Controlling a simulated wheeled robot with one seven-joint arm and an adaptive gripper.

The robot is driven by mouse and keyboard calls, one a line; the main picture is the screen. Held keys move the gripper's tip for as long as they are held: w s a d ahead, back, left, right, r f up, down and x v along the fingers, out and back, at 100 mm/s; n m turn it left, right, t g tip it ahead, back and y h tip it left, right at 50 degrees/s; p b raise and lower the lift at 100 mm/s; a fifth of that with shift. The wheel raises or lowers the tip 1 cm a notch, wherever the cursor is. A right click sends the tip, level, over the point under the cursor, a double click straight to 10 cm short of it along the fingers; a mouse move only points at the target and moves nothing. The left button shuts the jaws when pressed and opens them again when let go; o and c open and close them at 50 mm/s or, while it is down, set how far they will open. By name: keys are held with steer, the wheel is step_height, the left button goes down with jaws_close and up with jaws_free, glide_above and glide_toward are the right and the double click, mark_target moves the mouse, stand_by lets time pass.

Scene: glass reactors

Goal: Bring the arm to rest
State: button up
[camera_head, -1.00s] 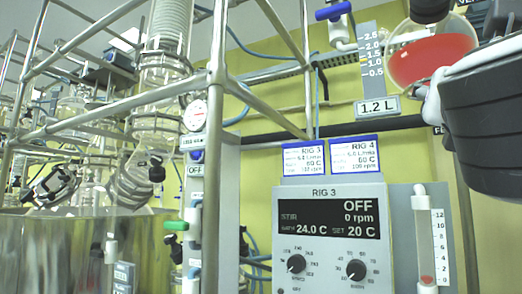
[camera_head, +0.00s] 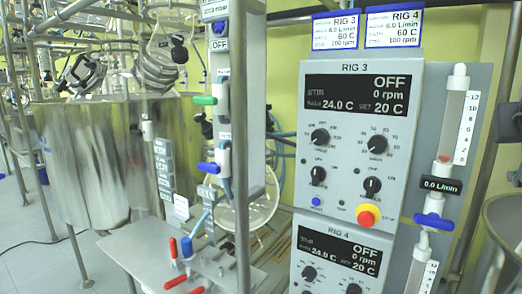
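My gripper cannot be made out in this view. A dark shape cut off by the right edge may be part of my arm; its fingers do not show. The RIG 3 control box (camera_head: 330,150) stands in the middle right. Its display (camera_head: 357,94) reads OFF, 0 rpm, 24.0 C and SET 20 C. Below it is the RIG 4 box (camera_head: 318,236), also showing OFF and 0 rpm. A red and yellow stop button (camera_head: 367,216) sits on the RIG 3 box.
A flow tube (camera_head: 458,115) with a blue valve (camera_head: 434,222) stands right of the boxes. A large steel vessel (camera_head: 95,160) is at left. A grey bench plate (camera_head: 150,250) with red-handled valves (camera_head: 174,248) is low in front. Metal posts and glassware crowd the upper left.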

steer(key=s+a+f+m+g+y, duration=0.2)
steer(key=a+f+m+y, duration=0.1)
steer(key=f, duration=0.4)
steer(key=s+a+f+m+g+y+p, duration=0.1)
steer(key=s+a+f+m+g+y, duration=0.1)
steer(key=a+f, duration=0.4)
steer(key=s+a+f+m+g+y, duration=0.2)
steer(key=s+a+f+m+y, duration=0.1)
steer(key=f, duration=0.5)
steer(key=a+m+y, duration=0.1)
steer(key=m+y, duration=0.1)
steer(key=m, duration=0.1)
steer(key=shift+s+a, duration=0.4)
stand_by(5.2)
